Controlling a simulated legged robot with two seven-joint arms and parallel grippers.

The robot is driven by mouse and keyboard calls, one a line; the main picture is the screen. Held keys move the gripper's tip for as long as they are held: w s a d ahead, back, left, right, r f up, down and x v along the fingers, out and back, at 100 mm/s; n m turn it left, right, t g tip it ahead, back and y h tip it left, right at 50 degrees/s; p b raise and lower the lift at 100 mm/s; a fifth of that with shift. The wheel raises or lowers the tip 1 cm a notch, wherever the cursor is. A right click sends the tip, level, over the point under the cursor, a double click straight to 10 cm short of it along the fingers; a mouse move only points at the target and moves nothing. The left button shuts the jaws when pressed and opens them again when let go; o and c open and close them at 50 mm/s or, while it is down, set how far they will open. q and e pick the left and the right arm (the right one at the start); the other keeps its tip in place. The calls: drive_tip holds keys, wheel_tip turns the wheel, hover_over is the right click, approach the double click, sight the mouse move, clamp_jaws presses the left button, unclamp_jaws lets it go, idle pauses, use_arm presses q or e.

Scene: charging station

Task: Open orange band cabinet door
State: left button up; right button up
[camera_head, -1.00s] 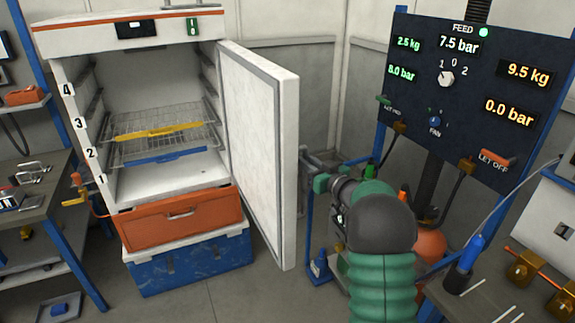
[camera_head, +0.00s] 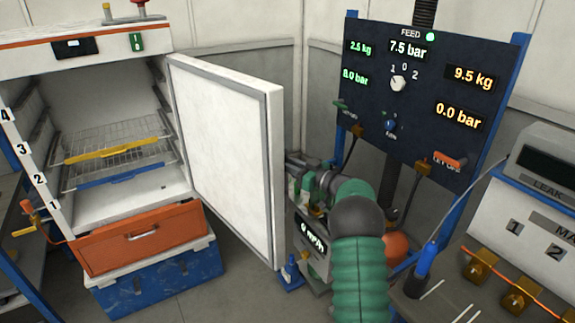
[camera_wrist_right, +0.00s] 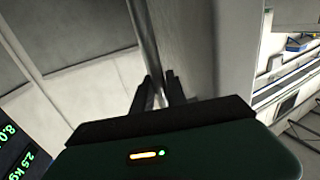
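The cabinet with the orange band (camera_head: 100,34) stands at the left in the head view. Its white door (camera_head: 225,140) stands wide open, swung out to the right, and the inside shows. My right arm reaches from the bottom to behind the door's free edge. There my right gripper (camera_head: 300,164) is partly hidden by the door. In the right wrist view, the fingers of my right gripper (camera_wrist_right: 160,88) are close together, one on each side of a grey upright bar (camera_wrist_right: 143,35), seemingly the door handle. My left gripper is out of view.
Inside are wire shelves with a yellow strip (camera_head: 112,150) and a blue strip (camera_head: 120,174). An orange drawer (camera_head: 145,236) and a blue case (camera_head: 160,275) sit below. A dark gauge panel (camera_head: 430,100) stands at the right, by a bench with a leak tester (camera_head: 535,200).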

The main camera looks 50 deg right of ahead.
drive_tip(key=shift+o, duration=1.2)
drive_tip(key=shift+w, duration=0.25)
drive_tip(key=shift+o, duration=0.8)
drive_tip(key=shift+w+f, duration=0.15)
drive_tip(key=shift+w, duration=0.1)
drive_tip(key=s+d+b, duration=0.1)
drive_tip(key=s+b, duration=0.1)
drive_tip(key=s, duration=1.5)
